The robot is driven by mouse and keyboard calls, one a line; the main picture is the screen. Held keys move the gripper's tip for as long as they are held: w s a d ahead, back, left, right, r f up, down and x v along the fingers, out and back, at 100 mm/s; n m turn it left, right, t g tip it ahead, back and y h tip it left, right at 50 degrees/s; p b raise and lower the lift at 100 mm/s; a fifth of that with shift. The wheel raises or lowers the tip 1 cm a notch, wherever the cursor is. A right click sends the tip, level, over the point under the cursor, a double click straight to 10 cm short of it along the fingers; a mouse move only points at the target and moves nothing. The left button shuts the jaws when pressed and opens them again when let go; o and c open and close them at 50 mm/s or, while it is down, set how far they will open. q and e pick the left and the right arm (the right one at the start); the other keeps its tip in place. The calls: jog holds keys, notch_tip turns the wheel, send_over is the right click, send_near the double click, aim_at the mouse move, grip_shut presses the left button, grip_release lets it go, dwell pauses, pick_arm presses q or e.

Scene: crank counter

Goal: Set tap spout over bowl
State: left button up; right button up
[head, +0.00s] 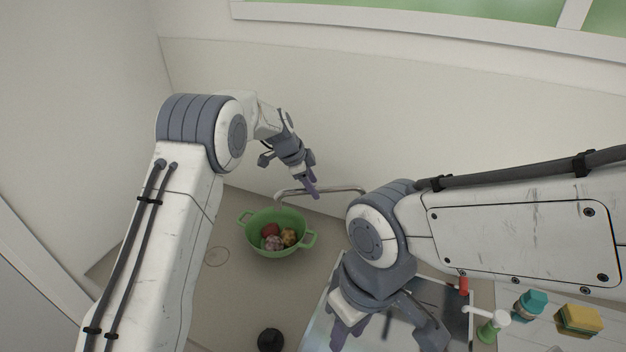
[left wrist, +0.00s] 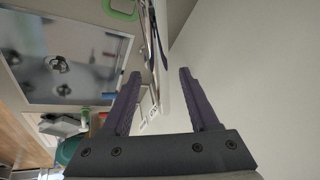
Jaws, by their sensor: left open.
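The metal tap spout (head: 338,189) runs along the back of the counter, its bent free end at the left, by the far rim of the green bowl (head: 262,248). The two-handled bowl holds several round items, red, pink and orange-brown. My left gripper (head: 313,190) points down at the spout; in the left wrist view it (left wrist: 161,85) is open, with a shiny pipe (left wrist: 157,45) between the fingers, nearer the left one. Whether it touches is unclear. My right arm hides the tap's base.
The wall closes the back.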

pick_arm(q)
jog(key=shift+w+d+f, duration=0.1)
jog(key=shift+d+f, duration=0.05)
jog(key=shift+f, duration=0.2)
grip_shut()
dwell(1.2)
